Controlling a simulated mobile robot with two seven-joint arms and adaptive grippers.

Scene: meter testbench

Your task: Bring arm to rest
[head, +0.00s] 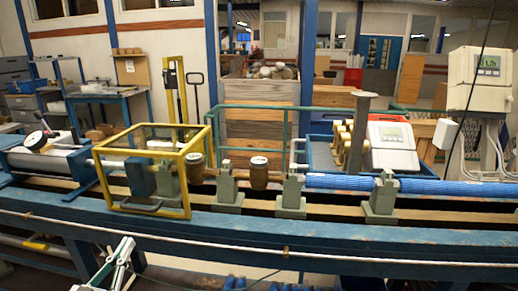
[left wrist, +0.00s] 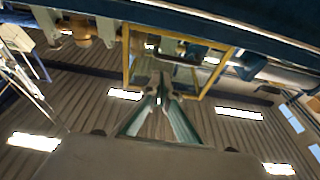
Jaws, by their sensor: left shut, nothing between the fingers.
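My left gripper (head: 122,250) is low at the left of the head view, in front of the blue bench rail (head: 300,245). It points up and is empty. In the left wrist view its two fingers (left wrist: 160,92) come together at the tips, with nothing between them. The yellow frame (head: 150,213) on the bench stands behind and above the gripper; it also shows in the left wrist view (left wrist: 126,55). My right gripper is in neither view.
The bench carries grey-green clamp stands (head: 228,190), brass-coloured meters (head: 259,173) and a blue pipe (head: 440,187). A white cable (head: 370,259) runs along the front rail. Several blue parts (head: 235,283) show below the bench at the bottom edge.

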